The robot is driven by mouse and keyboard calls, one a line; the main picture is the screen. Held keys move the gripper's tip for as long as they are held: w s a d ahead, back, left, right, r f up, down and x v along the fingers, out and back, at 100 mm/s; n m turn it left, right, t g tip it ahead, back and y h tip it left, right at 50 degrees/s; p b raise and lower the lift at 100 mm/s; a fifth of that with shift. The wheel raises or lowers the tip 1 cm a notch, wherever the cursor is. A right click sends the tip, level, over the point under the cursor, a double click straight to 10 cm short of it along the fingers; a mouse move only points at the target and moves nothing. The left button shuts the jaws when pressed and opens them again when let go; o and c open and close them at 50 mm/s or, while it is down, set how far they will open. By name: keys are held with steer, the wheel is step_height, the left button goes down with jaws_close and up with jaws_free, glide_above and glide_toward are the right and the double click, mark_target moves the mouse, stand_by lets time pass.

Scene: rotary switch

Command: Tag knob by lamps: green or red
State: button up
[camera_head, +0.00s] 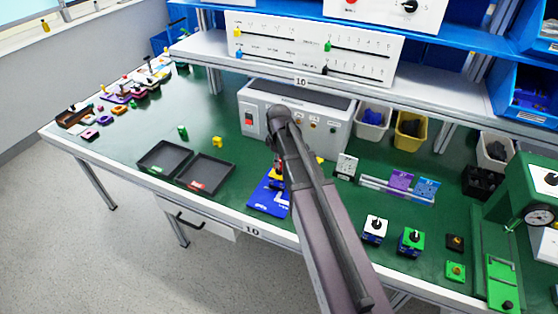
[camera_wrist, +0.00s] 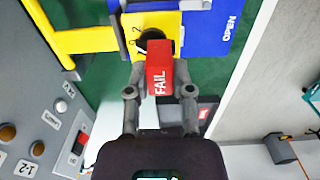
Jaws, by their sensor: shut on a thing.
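A red tag (camera_wrist: 160,80) marked FAIL is between the fingers of my gripper (camera_wrist: 160,92), which is shut on it. The tag's far end is right at the black knob (camera_wrist: 154,35) of a yellow rotary switch (camera_wrist: 130,40); I cannot tell whether it is fitted on the knob or only touching. The switch stands on a blue board (camera_wrist: 222,25) marked OPEN, and the board (camera_head: 268,196) also shows in the head view. There my arm hides most of the switch and gripper. The grey lamp box (camera_head: 290,110) stands behind; I cannot tell which lamp is lit.
Two dark trays (camera_head: 187,157) (camera_head: 207,178) lie left of the board, with a green block (camera_head: 183,131) and a yellow block (camera_head: 217,142) behind them. Small switches (camera_head: 375,230) (camera_head: 411,241) stand to the right. A shelf (camera_head: 300,76) overhangs the lamp box.

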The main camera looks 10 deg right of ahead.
steer(key=shift+f+b, duration=0.8)
steer(key=shift+f, duration=0.05)
steer(key=o, duration=0.9)
steer(key=shift+r, duration=0.2)
step_height(320, 180, up, 8)
steer(key=p, duration=0.8)
steer(key=shift+f, duration=0.1)
stand_by(0.5)
step_height(320, 180, up, 9)
steer(key=p, duration=0.9)
stand_by(0.5)
